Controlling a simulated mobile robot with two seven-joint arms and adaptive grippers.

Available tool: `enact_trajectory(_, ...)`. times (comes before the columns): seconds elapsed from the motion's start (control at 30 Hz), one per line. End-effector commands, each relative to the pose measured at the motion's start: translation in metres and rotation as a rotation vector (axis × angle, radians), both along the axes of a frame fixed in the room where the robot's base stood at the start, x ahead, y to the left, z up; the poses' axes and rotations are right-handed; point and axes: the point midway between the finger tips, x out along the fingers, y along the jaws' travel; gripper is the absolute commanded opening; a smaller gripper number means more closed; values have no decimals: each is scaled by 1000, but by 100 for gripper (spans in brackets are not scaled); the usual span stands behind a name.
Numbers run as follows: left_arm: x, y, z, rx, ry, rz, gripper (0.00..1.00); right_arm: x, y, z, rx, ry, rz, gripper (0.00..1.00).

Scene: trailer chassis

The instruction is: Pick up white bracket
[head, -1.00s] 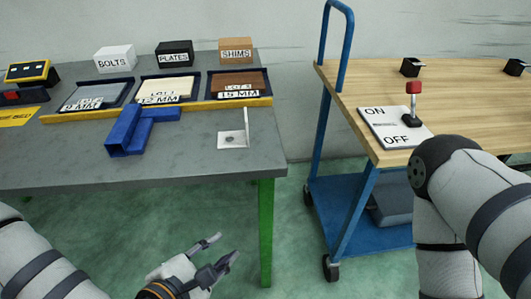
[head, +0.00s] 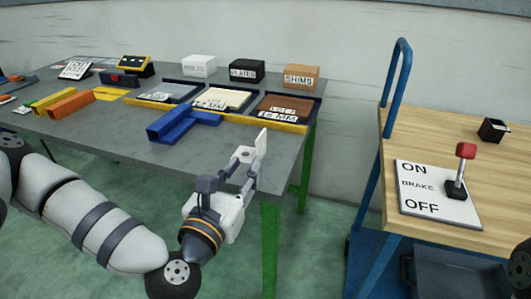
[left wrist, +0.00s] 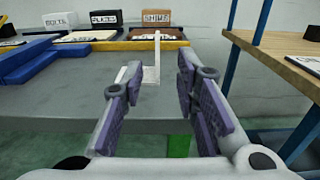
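The white bracket (head: 261,145) is an L-shaped piece with an upright plate and a flat base. It sits on the grey table near its right front corner. My left gripper (head: 227,183) is open and empty at the table's front edge, just in front of the bracket. In the left wrist view, the bracket (left wrist: 157,52) shows beyond and between the two spread fingers (left wrist: 158,75), apart from them. Its lower part is partly hidden by my gripper in the head view. My right gripper is out of view.
A blue beam piece (head: 180,125) lies left of the bracket. Behind are trays with a yellow front rail (head: 225,116) and white, black and brown boxes (head: 301,77). A wooden-topped cart (head: 400,150) with a brake lever (head: 461,165) stands right, across a gap.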

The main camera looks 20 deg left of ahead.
Motion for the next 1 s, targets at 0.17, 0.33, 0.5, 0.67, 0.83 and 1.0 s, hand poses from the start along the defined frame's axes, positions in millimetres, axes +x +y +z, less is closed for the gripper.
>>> enact_trajectory(0.17,40,-1,4,2,-8,3,28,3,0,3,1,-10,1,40)
enact_trajectory(0.33,63,-2,4,2,-3,1,28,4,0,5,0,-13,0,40)
enact_trajectory(0.5,94,-2,18,3,-10,2,28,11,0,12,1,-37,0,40)
enact_trajectory(0.67,114,-2,13,3,-2,1,28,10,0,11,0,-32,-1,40)
enact_trajectory(0.83,116,-3,12,2,-1,-1,28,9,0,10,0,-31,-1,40)
enact_trajectory(1.0,116,-2,12,2,-1,0,0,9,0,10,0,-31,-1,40)
